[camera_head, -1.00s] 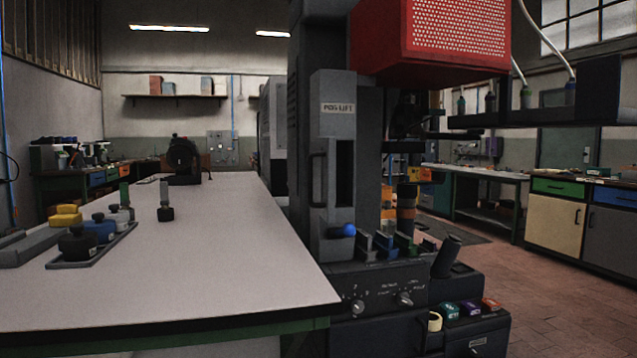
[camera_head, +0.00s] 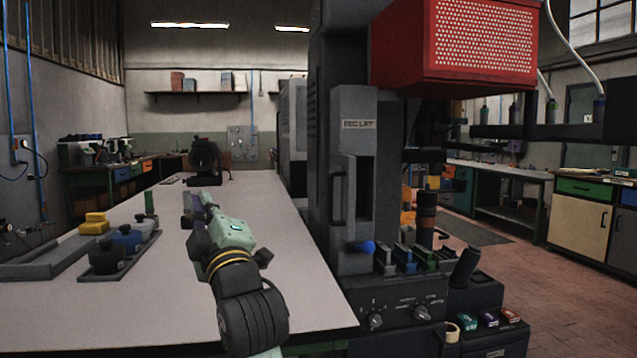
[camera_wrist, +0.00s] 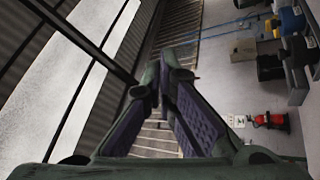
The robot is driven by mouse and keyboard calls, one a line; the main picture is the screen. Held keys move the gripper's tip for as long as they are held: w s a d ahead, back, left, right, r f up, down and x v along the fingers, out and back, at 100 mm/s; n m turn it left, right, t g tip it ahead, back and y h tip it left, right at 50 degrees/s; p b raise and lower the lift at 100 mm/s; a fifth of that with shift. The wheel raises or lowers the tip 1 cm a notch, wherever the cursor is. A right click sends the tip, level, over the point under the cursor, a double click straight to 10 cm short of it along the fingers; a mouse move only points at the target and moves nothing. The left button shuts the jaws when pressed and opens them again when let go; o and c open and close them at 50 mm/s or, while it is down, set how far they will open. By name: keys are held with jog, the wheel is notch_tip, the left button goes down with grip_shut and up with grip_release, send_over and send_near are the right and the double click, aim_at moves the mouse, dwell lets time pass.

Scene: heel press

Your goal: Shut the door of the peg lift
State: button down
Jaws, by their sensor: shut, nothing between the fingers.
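The peg lift (camera_head: 358,108) is a tall grey housing with a label reading "PEG LIFT", right of centre in the head view. How far the door stands open is hard to tell. My gripper (camera_head: 192,203) is over the white table, well left of the lift and apart from it. In the wrist view my gripper (camera_wrist: 167,68) shows purple finger pads, shut and empty; the lift is not seen there.
The white table (camera_head: 290,240) spans the left and middle. A red perforated box (camera_head: 455,45) overhangs the lift's right. A control panel (camera_head: 400,312) and dark lever (camera_head: 465,266) stand at lower right.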

jog(key=w+d+f+n+g+h+p, duration=0.1)
jog(key=w+d+h, duration=0.3)
jog(key=d, duration=0.5)
jog(key=w+d+f+n+g+h+p, duration=0.1)
jog(key=w+d+f+h, duration=0.15)
jog(key=w+d, duration=0.5)
jog(key=w+d+p, duration=0.1)
jog(key=w+p, duration=0.4)
jog(key=w, duration=0.2)
jog(key=shift+w+d+r, duration=0.25)
jog(key=shift+w+r, duration=0.05)
jog(key=shift+w, duration=0.1)
jog(key=shift+d, duration=0.15)
jog(key=shift+s+d+n+y, duration=0.15)
jog(key=shift+d+n+y, duration=0.15)
jog(key=shift+n, duration=0.1)
